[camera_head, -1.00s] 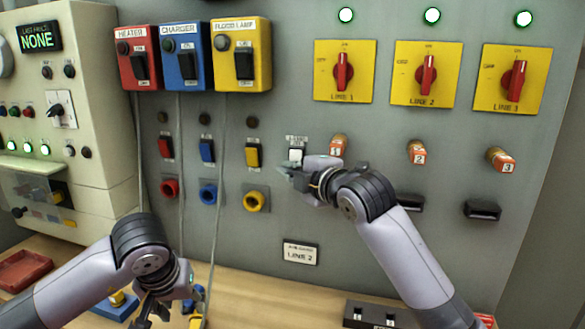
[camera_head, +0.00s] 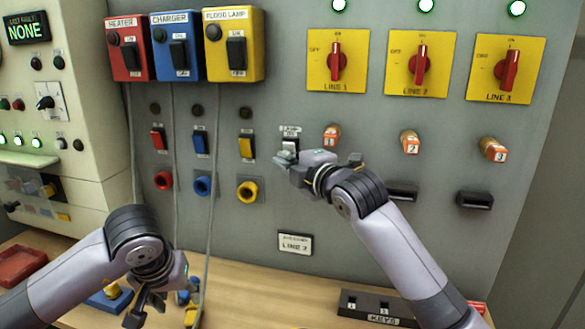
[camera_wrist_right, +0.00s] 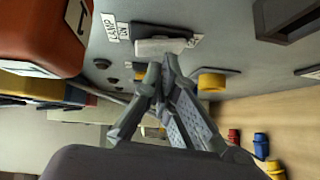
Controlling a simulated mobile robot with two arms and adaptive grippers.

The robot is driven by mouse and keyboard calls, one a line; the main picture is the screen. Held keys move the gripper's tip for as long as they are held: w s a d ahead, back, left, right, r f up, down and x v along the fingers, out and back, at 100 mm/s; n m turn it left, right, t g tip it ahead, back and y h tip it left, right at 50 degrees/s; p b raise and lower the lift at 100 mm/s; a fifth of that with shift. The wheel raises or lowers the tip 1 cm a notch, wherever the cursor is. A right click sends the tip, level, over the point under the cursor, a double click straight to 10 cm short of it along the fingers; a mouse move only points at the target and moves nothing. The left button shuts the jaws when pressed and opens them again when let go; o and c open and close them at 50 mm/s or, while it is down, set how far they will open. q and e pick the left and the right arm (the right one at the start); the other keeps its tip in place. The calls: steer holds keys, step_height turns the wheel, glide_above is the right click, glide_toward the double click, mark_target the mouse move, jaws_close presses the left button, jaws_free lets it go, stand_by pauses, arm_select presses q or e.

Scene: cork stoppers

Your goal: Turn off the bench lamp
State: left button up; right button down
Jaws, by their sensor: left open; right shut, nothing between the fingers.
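The bench lamp switch (camera_head: 290,145) is a small white rocker on the grey panel, under a small label. In the right wrist view the white rocker (camera_wrist_right: 160,47) sits in a dark frame beside a label reading LAMP ON. My right gripper (camera_head: 279,163) is shut and empty, its tips just below the switch in the head view. In the right wrist view its fingertips (camera_wrist_right: 160,70) are close to the rocker; I cannot tell whether they touch it. My left gripper (camera_head: 148,308) is open and empty, low over the bench.
Cork stoppers (camera_head: 331,137) numbered in a row stand out right of the switch. Yellow line switches (camera_head: 337,61) sit above them, and a yellow rocker (camera_head: 246,146) is to the left. A black KEYS tray (camera_head: 376,306) lies on the bench. Grey cables hang at left.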

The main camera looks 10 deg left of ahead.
steer(key=s+d+f, duration=0.2)
steer(key=s+d, duration=0.4)
steer(key=s, duration=0.5)
steer(key=shift+d+f, duration=0.15)
stand_by(1.1)
